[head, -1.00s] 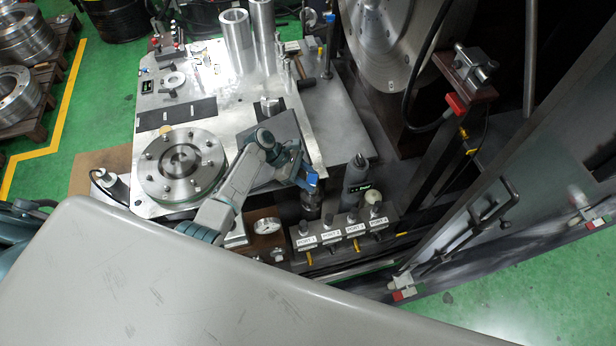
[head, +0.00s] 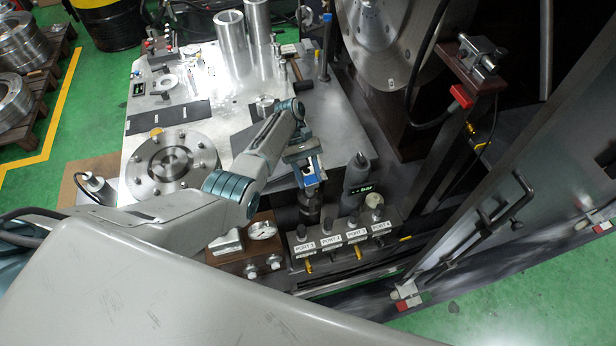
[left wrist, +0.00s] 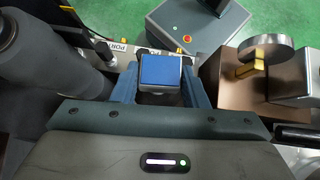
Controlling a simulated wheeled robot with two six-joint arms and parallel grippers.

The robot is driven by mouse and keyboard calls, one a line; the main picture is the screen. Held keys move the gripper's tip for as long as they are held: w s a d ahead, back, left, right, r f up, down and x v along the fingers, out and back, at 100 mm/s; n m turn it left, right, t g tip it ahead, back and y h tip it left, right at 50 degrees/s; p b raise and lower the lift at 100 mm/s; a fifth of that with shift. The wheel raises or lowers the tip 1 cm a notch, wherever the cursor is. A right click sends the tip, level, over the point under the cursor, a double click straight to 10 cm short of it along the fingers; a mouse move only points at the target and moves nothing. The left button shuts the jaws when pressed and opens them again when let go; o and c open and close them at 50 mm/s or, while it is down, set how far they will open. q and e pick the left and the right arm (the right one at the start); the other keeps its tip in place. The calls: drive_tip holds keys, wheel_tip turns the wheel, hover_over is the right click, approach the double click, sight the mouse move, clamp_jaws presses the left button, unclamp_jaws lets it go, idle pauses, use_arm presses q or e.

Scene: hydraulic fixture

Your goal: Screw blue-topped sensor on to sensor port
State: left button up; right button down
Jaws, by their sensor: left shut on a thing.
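My left gripper (head: 308,180) is shut on the blue-topped sensor, whose blue patch shows between the fingers in the head view. In the left wrist view, the sensor's square blue top (left wrist: 161,71) lies between the two blue-grey fingers; its lower end is hidden. The sensor port block (head: 345,243), with labels PORT 1 to PORT 4 and dark fittings on top, lies just below and to the right of the gripper in the head view. The sensor appears above the block's PORT 1 end; contact cannot be told. Part of a PORT label (left wrist: 122,46) shows behind the left finger. My right gripper is not in view.
A grey cylindrical device with a lit display (head: 358,182) stands behind the ports. A brown block with a round gauge (head: 262,229) is left of them. A steel flange (head: 172,163) and tall metal tubes (head: 231,40) occupy the plate. A dark frame rises at right.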

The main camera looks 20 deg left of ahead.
use_arm(q)
drive_tip(key=shift+d+m+g+y+p, duration=0.15)
drive_tip(key=shift+m+g+y+p, duration=0.2)
drive_tip(key=shift+m+p, duration=0.25)
drive_tip(key=shift+c, duration=0.4)
drive_tip(key=shift+d+f+m+g+y, duration=0.1)
drive_tip(key=shift+m+g+y, duration=0.15)
drive_tip(key=shift+m+y, duration=0.4)
drive_tip(key=shift+c, duration=0.5)
drive_tip(key=m+y, duration=0.1)
drive_tip(key=m+y+b, duration=0.1)
drive_tip(key=m, duration=0.1)
drive_tip(key=shift+w+d+f+g, duration=0.1)
drive_tip(key=shift+d+f+g, duration=0.05)
drive_tip(key=shift+g, duration=0.25)
drive_tip(key=o, duration=1.2)
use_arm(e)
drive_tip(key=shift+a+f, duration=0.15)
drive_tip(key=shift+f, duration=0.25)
use_arm(q)
drive_tip(key=shift+r, duration=0.25)
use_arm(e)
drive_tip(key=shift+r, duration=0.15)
